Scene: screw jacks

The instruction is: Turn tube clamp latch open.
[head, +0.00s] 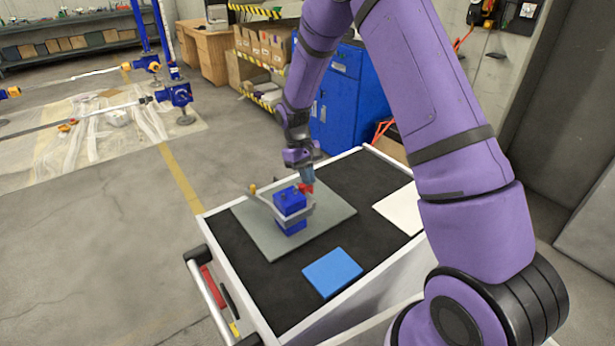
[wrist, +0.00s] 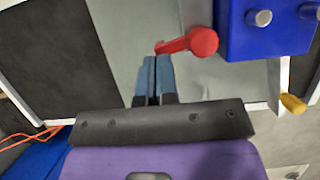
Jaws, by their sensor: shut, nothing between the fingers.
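The clamp is a blue block (head: 290,201) with a light metal bar around it, standing on a grey plate (head: 262,246). It also shows at the top right of the wrist view (wrist: 268,28). A red lever (wrist: 203,42), which looks like the latch, sticks out from the block's side; it also shows in the head view (head: 306,188). A yellow knob (wrist: 293,103) sits at the bar's end. My gripper (wrist: 156,60) is shut and empty, its blue fingertips close beside the red lever's free end. I cannot tell whether they touch it.
The plate lies on a cart with a black top (head: 256,289). A blue square (head: 332,272) lies in front of the plate and a white sheet (head: 401,209) to its right. A blue cabinet (head: 348,95) stands behind the cart.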

